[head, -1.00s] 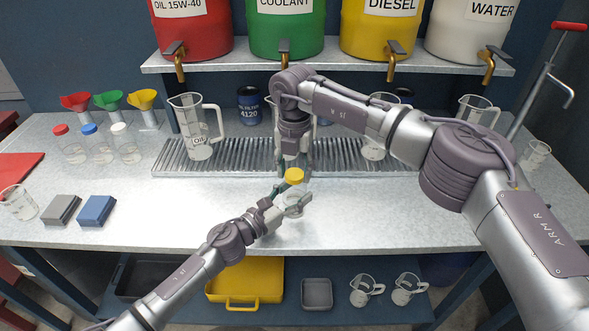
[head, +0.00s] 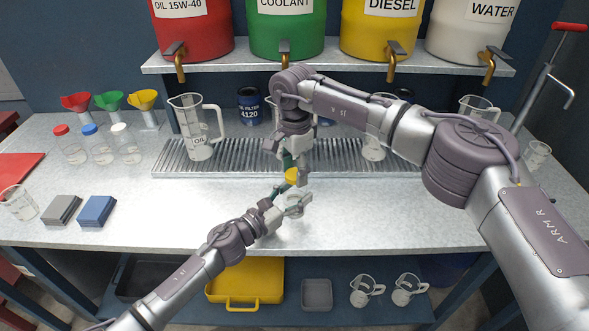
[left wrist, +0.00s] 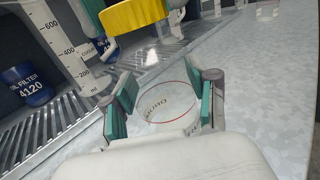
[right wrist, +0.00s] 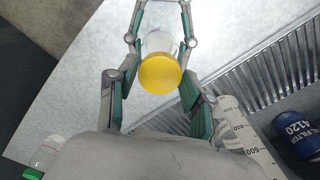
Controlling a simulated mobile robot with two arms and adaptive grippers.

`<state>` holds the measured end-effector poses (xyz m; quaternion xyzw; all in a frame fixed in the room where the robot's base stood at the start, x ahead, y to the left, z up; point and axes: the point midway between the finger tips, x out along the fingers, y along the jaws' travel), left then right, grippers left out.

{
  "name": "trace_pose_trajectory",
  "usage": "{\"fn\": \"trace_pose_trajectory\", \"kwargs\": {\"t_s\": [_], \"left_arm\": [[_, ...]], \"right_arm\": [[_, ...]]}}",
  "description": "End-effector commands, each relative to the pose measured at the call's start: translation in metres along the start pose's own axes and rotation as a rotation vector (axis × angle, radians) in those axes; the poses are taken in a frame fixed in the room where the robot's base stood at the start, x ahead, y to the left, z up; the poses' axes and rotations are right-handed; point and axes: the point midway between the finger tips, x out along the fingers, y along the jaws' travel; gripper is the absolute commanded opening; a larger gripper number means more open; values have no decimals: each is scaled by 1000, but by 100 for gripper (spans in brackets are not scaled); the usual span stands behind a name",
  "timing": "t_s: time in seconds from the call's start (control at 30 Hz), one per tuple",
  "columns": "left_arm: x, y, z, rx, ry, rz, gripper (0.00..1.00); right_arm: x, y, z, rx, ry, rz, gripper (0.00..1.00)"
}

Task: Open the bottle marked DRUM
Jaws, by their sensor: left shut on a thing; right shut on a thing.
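The bottle marked DRUM (left wrist: 165,108) is clear, with a red-edged label whose lettering reads reversed in the left wrist view. My left gripper (head: 285,197) is shut on its body, one finger on each side. My right gripper (head: 291,163) comes down from above and is shut on the cap. In the head view the grippers hide most of the bottle.
A measuring jug marked OIL (head: 199,140) stands on the metal grating (head: 235,160) behind. Bottles with red, blue and white caps (head: 98,148) stand left, beyond the grey (head: 61,209) and blue (head: 96,211) blocks. The worktop front right (head: 390,215) is clear.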

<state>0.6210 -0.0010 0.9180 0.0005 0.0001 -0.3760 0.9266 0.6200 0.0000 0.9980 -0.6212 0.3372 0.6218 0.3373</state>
Motion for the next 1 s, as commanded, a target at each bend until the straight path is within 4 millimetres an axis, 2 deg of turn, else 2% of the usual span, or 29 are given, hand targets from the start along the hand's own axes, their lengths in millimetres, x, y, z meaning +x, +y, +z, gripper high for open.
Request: {"fn": "trace_pose_trajectory", "kwargs": {"t_s": [0.3,0.43,0.5,1.0], "left_arm": [[0,-2,0,0,0,-4,0],[0,-2,0,1,0,-4,0],[0,-2,0,1,0,-4,0],[0,0,0,0,0,-1,0]], "right_arm": [[-1,0,-1,-735,3,-2,9],[-1,0,-1,-936,3,-1,9],[-1,0,-1,-997,3,-1,9],[-1,0,-1,-995,3,-1,9]]}}
